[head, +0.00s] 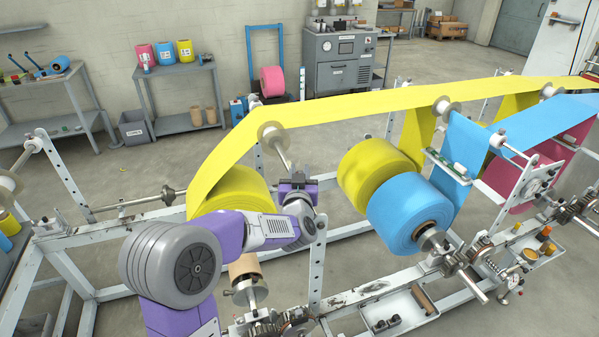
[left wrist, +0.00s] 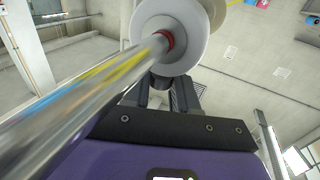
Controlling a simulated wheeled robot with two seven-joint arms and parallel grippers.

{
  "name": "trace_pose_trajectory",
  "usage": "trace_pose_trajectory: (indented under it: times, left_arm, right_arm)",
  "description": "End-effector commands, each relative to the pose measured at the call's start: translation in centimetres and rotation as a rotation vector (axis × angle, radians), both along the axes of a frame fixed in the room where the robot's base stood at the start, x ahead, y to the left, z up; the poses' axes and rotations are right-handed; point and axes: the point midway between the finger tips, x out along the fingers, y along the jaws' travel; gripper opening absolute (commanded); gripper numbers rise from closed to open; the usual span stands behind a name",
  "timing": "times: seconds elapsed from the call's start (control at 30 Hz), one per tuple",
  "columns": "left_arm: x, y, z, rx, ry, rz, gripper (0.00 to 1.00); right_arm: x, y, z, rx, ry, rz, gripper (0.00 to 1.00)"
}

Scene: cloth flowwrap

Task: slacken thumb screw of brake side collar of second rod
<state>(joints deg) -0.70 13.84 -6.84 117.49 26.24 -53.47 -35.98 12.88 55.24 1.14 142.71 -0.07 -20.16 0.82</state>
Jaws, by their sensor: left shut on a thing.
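My left gripper (head: 306,183) is at the near end of the rod (head: 283,155) that carries a white flanged roller (head: 268,130) under the yellow web. In the left wrist view, the bare shiny rod (left wrist: 85,100) runs up to the white flange (left wrist: 185,45), with a red ring (left wrist: 167,42) around the rod there. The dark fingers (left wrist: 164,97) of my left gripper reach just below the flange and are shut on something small. It is probably the thumb screw, but the fingers hide it. The collar cannot be made out clearly. My right gripper is not in view.
The yellow web (head: 340,107) runs above my left arm. A yellow roll (head: 238,190) is behind the arm, with yellow and blue rolls (head: 408,213) to the right. A perforated upright (head: 317,262) stands close beside the gripper. A white frame rail (head: 140,222) lies behind.

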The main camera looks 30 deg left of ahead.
Motion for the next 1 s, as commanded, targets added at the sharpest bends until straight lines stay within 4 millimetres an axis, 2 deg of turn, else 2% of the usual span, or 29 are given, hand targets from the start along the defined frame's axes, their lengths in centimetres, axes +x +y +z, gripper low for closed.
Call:
trace_pose_trajectory:
  times: [0.3,0.33,0.43,1.0]
  left_arm:
    - [0.02,0.0,0.12,0.001,-0.004,0.001,0.0]
    - [0.02,0.0,0.13,0.001,-0.004,0.001,0.3]
    - [0.02,0.01,0.12,0.001,-0.004,0.001,0.45]
    - [-0.03,0.11,-0.01,0.0,-0.003,-0.02,0.45]
  right_arm:
    - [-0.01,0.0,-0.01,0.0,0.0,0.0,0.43]
    - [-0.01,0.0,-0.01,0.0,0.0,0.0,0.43]
    - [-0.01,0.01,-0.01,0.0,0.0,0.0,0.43]
    - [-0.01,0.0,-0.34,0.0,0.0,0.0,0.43]
